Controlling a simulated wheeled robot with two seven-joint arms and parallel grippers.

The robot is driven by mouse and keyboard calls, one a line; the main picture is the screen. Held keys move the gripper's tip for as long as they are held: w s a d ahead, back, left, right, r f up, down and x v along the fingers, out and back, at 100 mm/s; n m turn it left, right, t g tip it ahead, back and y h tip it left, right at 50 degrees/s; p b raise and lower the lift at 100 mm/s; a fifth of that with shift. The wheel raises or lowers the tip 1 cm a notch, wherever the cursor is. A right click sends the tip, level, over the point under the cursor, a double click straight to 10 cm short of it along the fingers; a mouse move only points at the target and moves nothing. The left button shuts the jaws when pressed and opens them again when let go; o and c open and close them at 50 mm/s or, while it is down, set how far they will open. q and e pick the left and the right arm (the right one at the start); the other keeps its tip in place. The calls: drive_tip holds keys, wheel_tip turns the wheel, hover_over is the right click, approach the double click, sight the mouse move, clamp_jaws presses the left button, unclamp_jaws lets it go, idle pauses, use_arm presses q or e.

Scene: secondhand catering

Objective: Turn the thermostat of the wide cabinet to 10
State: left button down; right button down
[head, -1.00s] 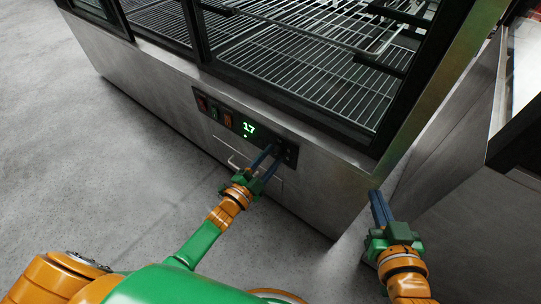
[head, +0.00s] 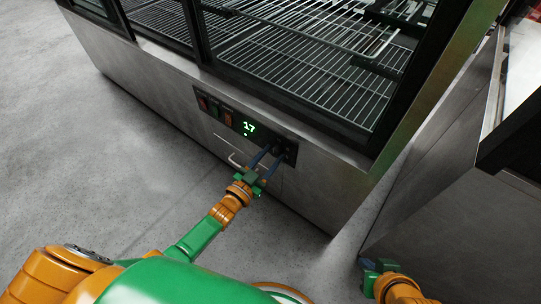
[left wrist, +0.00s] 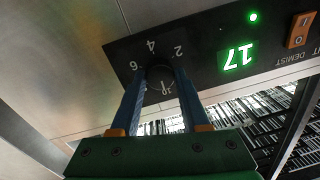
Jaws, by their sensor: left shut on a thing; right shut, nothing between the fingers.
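The wide cabinet (head: 310,178) has a black control panel (head: 208,94) low on its steel front. Its green display (head: 249,128) reads 17; the display also shows upside down in the left wrist view (left wrist: 238,56). My left gripper (head: 269,155) reaches the panel's right end. In the left wrist view its blue fingers (left wrist: 158,78) are shut on the dark thermostat knob (left wrist: 160,82), one on each side. The numbers 2, 4 and 6 show around the knob; the knob's pointer is not clear. My right gripper (head: 374,266) is shut and empty at the lower right, away from the cabinet.
Wire shelves (head: 300,75) lie behind the glass. Another steel unit (head: 440,215) stands to the right. The grey floor (head: 130,170) at left is clear.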

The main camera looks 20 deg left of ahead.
drive_tip(key=shift+s+f, duration=0.1)
drive_tip(key=shift+s, duration=0.15)
use_arm(q)
drive_tip(key=shift+c, duration=2)
unclamp_jaws()
drive_tip(key=shift+p+v, duration=0.65)
drive_tip(key=shift+v, duration=0.45)
drive_tip(key=p+v, duration=0.1)
drive_tip(key=v, duration=0.4)
use_arm(e)
wheel_tip(320, 180, down, 6)
drive_tip(key=s+d+g, duration=0.1)
drive_tip(key=s+g, duration=0.1)
drive_tip(key=s, duration=0.1)
drive_tip(key=shift+r+g+h, duration=0.25)
drive_tip(key=shift+g+h, duration=0.05)
drive_tip(key=shift+g, duration=0.1)
